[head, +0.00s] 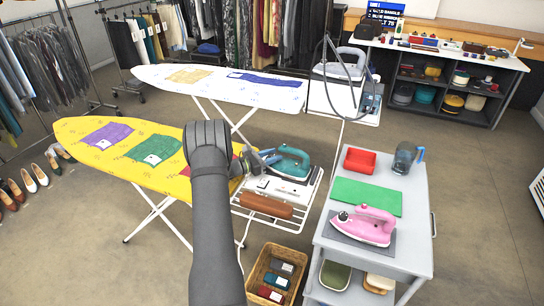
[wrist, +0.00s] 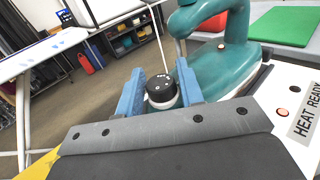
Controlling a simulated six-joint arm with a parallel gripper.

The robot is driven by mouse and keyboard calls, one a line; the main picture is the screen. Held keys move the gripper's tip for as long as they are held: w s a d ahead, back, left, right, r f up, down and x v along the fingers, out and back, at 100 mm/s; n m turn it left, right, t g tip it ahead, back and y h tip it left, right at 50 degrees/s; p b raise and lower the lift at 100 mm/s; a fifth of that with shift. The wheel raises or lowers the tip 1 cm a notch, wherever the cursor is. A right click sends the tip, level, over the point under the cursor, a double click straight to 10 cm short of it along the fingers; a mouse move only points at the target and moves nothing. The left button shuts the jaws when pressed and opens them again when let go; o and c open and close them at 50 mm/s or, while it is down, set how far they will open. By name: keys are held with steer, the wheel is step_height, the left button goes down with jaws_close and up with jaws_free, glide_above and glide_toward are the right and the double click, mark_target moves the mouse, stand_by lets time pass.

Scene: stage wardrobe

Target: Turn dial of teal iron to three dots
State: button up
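The teal iron (head: 291,163) stands on the rack at the right end of the yellow ironing board; its teal body (wrist: 222,62) fills the upper right of the wrist view. My arm hides the dial in the head view, and the dial's setting is too small to read.
The white station carries a HEAT READY label (wrist: 305,122) and a small lamp (wrist: 281,113).

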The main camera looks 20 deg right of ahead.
steer(key=c, duration=0.6)
steer(key=shift+m+g, duration=0.4)
steer(key=shift+g, duration=0.2)
steer(key=m+g, duration=0.3)
steer(key=g, duration=0.2)
steer(key=shift+y, duration=0.3)
steer(key=shift+m+g+y, duration=0.9)
steer(key=shift+m+g, duration=0.8)
steer(key=shift+g, duration=0.6)
steer(key=shift+m+g+y, duration=0.6)
steer(key=shift+m+g, duration=0.1)
steer(key=shift+g, duration=0.2)
steer(key=o, duration=1)
